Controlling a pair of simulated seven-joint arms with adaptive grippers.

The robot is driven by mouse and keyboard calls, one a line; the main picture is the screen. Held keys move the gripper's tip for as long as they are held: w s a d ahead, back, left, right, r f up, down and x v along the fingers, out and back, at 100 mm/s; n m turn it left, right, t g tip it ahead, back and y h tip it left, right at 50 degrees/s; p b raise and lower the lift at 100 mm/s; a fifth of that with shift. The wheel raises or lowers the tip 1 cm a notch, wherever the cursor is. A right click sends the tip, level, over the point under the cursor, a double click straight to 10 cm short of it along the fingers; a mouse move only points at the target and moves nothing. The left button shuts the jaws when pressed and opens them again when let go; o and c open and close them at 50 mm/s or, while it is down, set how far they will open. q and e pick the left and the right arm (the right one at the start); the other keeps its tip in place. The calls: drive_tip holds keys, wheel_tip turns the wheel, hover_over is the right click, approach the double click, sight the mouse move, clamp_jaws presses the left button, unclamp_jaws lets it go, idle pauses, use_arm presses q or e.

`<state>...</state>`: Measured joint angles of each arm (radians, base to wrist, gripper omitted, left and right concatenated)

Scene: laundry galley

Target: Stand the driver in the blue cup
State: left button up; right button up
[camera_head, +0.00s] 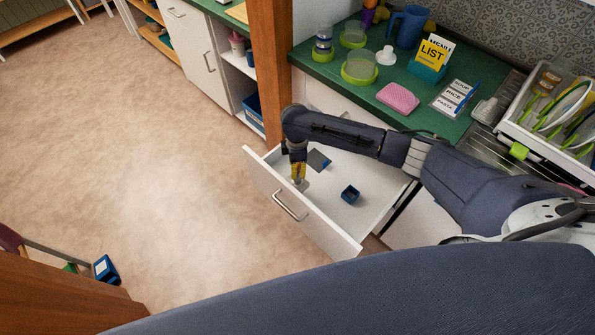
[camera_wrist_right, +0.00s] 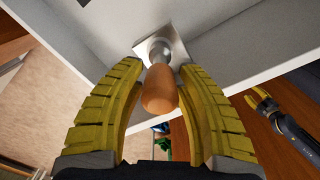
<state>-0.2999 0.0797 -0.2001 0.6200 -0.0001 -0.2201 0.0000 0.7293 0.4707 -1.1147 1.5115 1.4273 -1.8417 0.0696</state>
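A wooden-handled tool (camera_wrist_right: 160,90) with a rounded brown handle and a wide grey metal end lies between the yellow fingers of my right gripper (camera_wrist_right: 161,68). The fingers appear closed around its handle. I cannot tell for sure that it is the driver. In the head view, my right gripper (camera_head: 298,172) points down just inside the front of the open drawer.
The open white drawer (camera_head: 345,240) has a front wall close to the gripper. A flat dark item (camera_head: 318,160) lies in it. A wooden post (camera_head: 270,70) stands behind the drawer.

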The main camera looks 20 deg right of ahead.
clamp_jaws()
drive_tip(key=shift+r, duration=0.1)
drive_tip(key=shift+r, duration=2.35)
